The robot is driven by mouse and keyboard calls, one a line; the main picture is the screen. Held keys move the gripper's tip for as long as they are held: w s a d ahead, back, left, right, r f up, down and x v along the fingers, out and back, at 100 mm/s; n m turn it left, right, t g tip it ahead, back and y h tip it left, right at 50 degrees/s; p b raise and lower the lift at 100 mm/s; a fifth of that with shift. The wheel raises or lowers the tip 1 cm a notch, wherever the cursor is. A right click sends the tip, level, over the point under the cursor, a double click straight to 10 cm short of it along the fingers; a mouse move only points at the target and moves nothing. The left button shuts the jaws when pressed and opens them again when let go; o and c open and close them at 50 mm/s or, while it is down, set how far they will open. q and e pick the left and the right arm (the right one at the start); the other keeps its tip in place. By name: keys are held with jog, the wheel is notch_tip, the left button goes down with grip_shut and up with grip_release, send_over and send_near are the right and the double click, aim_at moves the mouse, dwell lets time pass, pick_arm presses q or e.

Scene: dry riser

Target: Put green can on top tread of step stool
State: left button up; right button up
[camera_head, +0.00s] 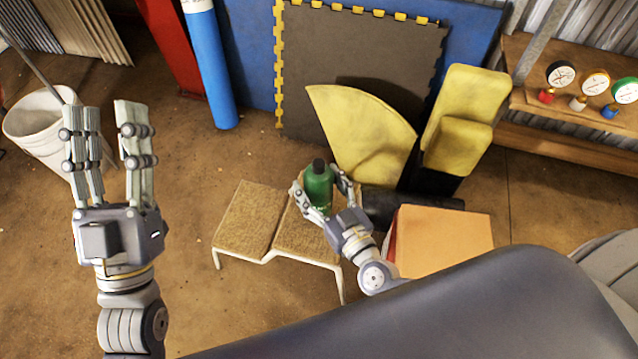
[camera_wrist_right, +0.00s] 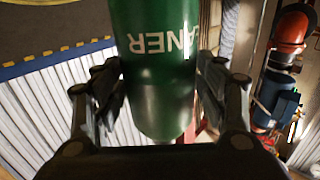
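The green can (camera_head: 318,187) is a bottle-like container with a black cap, upright in the head view. My right gripper (camera_head: 327,196) has its fingers on both sides of it. In the right wrist view the green can (camera_wrist_right: 160,75) fills the middle, with white lettering, between the fingers of my right gripper (camera_wrist_right: 160,95). The step stool (camera_head: 290,249) has two brown treads and a white frame. The can is over its right tread; I cannot tell whether its base touches. My left gripper (camera_head: 107,110) is open and empty, well left of the stool.
A white bucket (camera_head: 35,125) stands at the left. An orange-topped box (camera_head: 445,240) and a black cylinder (camera_head: 405,203) are right of the stool. Yellow foam pieces (camera_head: 365,140) and a dark mat (camera_head: 350,70) lean behind it. Gauges (camera_head: 595,83) sit on a wooden shelf.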

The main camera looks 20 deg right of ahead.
pick_arm(q)
jog(key=shift+w, duration=0.1)
pick_arm(e)
jog(key=shift+r, duration=0.1)
jog(key=s+d+p, duration=0.2)
jog(key=s, duration=1)
jog(key=w+a+r+n+t+y, duration=0.1)
jog(key=w+a+r+y, duration=0.15)
jog(key=r, duration=0.45)
jog(key=w+a+r+t+y, duration=0.1)
jog(key=w+a+r+y, duration=0.1)
jog(key=w+a+r, duration=0.35)
pick_arm(q)
jog(key=w+f+g+y, duration=0.1)
jog(key=w+f+g, duration=0.3)
jog(key=f, duration=0.4)
jog(key=shift+g+y, duration=0.4)
jog(key=shift+g, duration=0.3)
pick_arm(e)
jog(key=w+d+r+h, duration=0.1)
jog(key=d+r, duration=0.1)
jog(key=r, duration=0.4)
jog(key=w+d+r+h, duration=0.1)
jog(key=d+r+h, duration=0.1)
jog(key=r, duration=0.5)
jog(key=shift+d, duration=0.6)
pick_arm(q)
jog(key=shift+f, duration=0.1)
pick_arm(e)
jog(key=shift+s, duration=0.1)
